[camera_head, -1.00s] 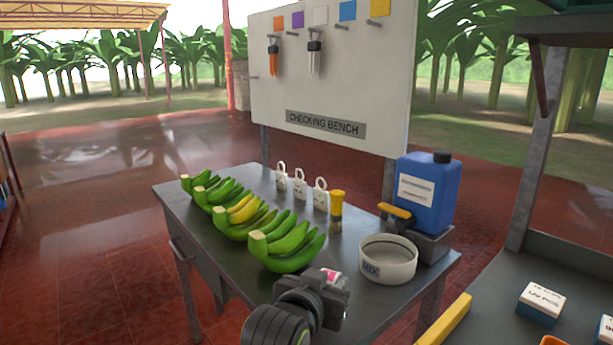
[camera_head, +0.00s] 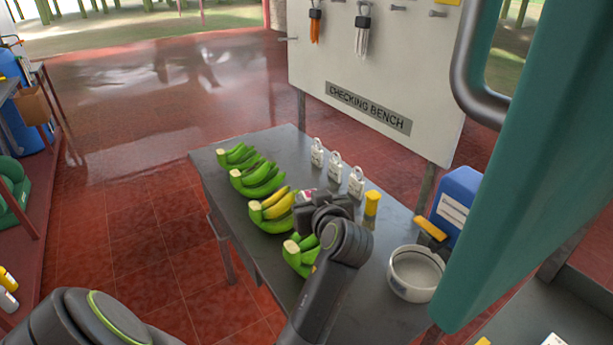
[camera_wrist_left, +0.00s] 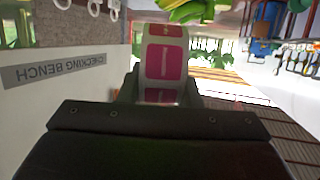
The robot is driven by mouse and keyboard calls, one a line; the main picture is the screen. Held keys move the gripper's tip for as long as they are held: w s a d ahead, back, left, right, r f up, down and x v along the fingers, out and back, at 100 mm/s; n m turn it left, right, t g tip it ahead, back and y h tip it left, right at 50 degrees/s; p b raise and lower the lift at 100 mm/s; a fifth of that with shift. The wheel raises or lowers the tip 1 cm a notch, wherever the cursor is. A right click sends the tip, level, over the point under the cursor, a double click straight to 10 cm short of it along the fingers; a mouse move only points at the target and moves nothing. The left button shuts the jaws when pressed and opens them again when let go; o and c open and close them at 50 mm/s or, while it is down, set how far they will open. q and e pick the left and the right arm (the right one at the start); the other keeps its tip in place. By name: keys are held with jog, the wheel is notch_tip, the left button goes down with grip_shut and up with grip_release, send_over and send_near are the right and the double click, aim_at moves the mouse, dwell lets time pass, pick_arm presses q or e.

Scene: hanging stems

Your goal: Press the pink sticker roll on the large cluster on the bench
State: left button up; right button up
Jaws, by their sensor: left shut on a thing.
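My left gripper (camera_head: 308,203) is shut on the pink sticker roll (camera_head: 306,194), held over the bench (camera_head: 243,265). In the left wrist view the roll (camera_wrist_left: 165,62) shows pink labels on a white strip between the fingers. Several banana clusters stand in a row: two green ones at the back (camera_head: 237,155) (camera_head: 257,179), a partly yellow one (camera_head: 275,209), and a front green one (camera_head: 299,258) partly hidden by my arm. The roll appears just right of the yellow-marked cluster; I cannot tell whether they touch. Which cluster is largest is unclear. My right gripper is out of view.
A white bowl (camera_head: 414,275) and a blue jug (camera_head: 455,205) are at the right. A teal panel (camera_head: 540,150) blocks the right of the view.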

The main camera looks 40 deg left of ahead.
pick_arm(q)
jog(key=shift+a, duration=0.1)
jog(key=shift+s+f+b, duration=0.1)
jog(key=shift+f+b, duration=0.45)
jog(key=shift+b, duration=0.15)
notch_tip(320, 180, down, 4)
jog(key=b, duration=0.4)
jog(key=shift+f, duration=0.25)
jog(key=shift+f, duration=0.3)
dwell(1.5)
jog(key=shift+r, duration=0.1)
notch_tip(320, 180, up, 9)
jog(key=p, duration=0.8)
jog(key=shift+r+p, duration=0.15)
jog(key=shift+p, duration=0.25)
